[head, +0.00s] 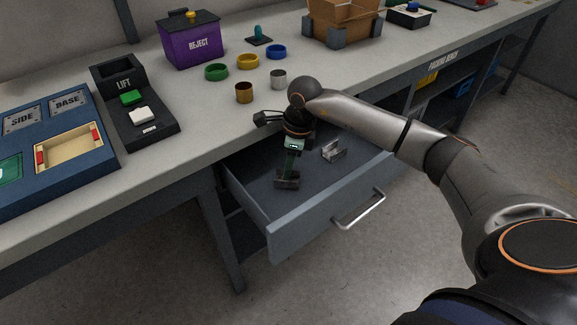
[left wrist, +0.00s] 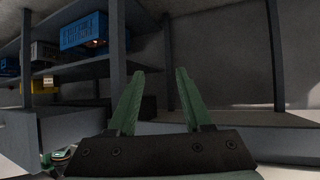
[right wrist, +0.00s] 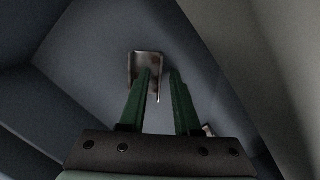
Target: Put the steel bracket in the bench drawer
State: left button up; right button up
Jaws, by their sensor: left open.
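A grey metal bracket (head: 287,182), brownish in places, lies on the floor of the open bench drawer (head: 310,222). It also shows in the right wrist view (right wrist: 147,64). My right gripper (head: 289,172) points down into the drawer at this bracket. In the right wrist view my right gripper (right wrist: 161,72) has its green fingers apart, one tip overlapping the bracket; I cannot tell whether they touch. A second, brighter bracket (head: 334,151) lies farther right in the drawer. My left gripper (left wrist: 160,72) is open and empty, away from the drawer.
The bench top (head: 215,125) holds a LIFT stand (head: 150,133), a purple REJECT bin (head: 190,45), coloured rings, small metal cups and a cardboard box (head: 345,20). The drawer's handle (head: 360,212) faces the clear floor. Shelves with a blue bin (left wrist: 85,33) show in the left wrist view.

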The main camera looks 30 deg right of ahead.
jog(key=shift+r, duration=0.1)
jog(key=shift+r, duration=0.1)
jog(key=r, duration=0.2)
jog(key=r+p, duration=0.1)
jog(key=shift+s+d+r, duration=0.1)
jog(key=shift+d+r, duration=0.1)
jog(key=shift+r, duration=0.15)
pick_arm(q)
jog(key=s, duration=0.1)
jog(key=s+f+g, duration=0.1)
jog(key=f+g+p, duration=0.1)
jog(key=shift+s+d+f, duration=0.15)
jog(key=shift+s+d, duration=0.1)
jog(key=shift+s, duration=0.15)
pick_arm(e)
notch_tip(320, 180, up, 8)
jog(key=d, duration=0.1)
jog(key=shift+s, duration=0.45)
